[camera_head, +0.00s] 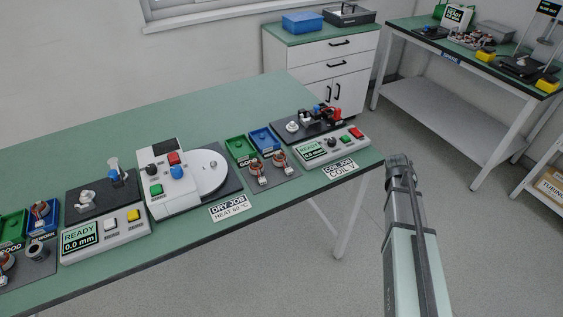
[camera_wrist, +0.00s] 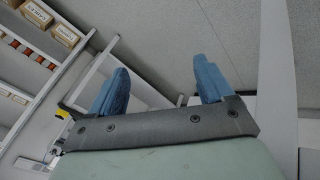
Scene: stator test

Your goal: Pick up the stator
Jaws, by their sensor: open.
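Two copper-wound parts that look like stators, one on the left (camera_head: 258,170) and one on the right (camera_head: 280,159), stand on a dark mat on the green table in the head view. Another copper-wound part (camera_head: 40,209) sits in the blue bin at the far left, and one more (camera_head: 6,262) is cut by the left picture edge. I cannot tell which stator the task means. My gripper (camera_wrist: 161,68) shows in the wrist view with its blue fingers apart and nothing between them. It points at the floor and shelving, away from the stators.
The green table (camera_head: 240,103) carries a READY station (camera_head: 105,232), a white rotary machine (camera_head: 180,185), green (camera_head: 240,148) and blue (camera_head: 265,138) bins, and a coil-joint station (camera_head: 333,148). The table's back is clear. A shelf (camera_wrist: 50,45) with boxes appears in the wrist view.

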